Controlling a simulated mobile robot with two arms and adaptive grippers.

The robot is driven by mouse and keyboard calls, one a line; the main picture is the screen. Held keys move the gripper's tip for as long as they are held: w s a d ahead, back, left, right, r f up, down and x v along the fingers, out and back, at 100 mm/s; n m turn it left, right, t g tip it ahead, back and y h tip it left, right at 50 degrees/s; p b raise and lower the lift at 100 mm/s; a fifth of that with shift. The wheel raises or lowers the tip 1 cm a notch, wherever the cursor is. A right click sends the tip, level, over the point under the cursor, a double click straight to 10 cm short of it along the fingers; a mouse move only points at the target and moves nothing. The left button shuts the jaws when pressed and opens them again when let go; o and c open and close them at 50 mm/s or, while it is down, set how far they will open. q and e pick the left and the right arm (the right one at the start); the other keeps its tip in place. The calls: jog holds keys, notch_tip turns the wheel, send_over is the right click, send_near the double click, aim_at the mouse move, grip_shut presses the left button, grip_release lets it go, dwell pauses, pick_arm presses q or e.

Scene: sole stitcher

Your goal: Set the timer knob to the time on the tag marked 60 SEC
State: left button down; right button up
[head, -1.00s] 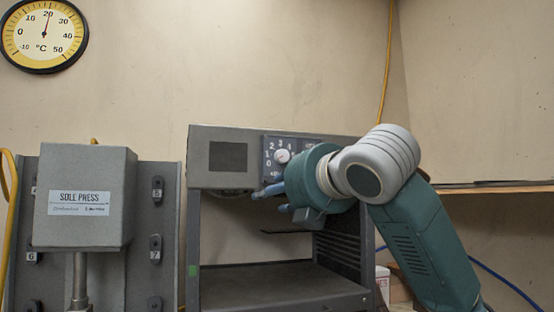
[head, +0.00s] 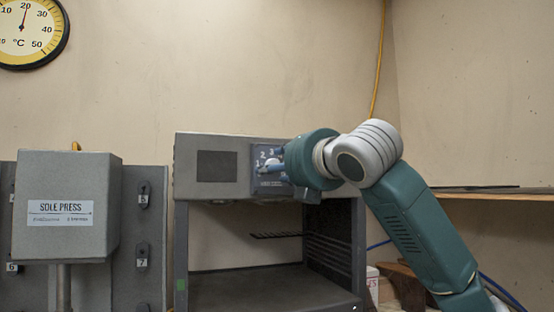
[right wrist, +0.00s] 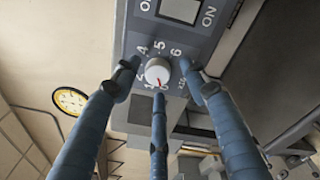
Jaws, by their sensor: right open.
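The timer knob (right wrist: 158,71) is a small white round knob with a red pointer mark, on a grey numbered dial panel (right wrist: 205,45). In the right wrist view the mark points toward the lower finger. My right gripper (head: 272,168) is at the panel, its three blue fingers spread around the knob, two at the sides and one below. The gripper is open; I cannot tell whether a fingertip touches the knob. The fingers cover some dial numbers; 5 and 6 can be read. No tag reading 60 SEC can be made out. My left gripper is out of view.
The panel is on a grey machine (head: 217,165) with an open bay below. A grey box labelled SOLE PRESS (head: 65,205) stands at left, before a board with numbered hooks (head: 143,200). A shelf (head: 490,193) is at right. A yellow cable (head: 378,60) hangs on the wall.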

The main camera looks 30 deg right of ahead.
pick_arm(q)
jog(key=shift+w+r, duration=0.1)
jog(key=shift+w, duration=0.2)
pick_arm(e)
jog(key=shift+w, duration=0.15)
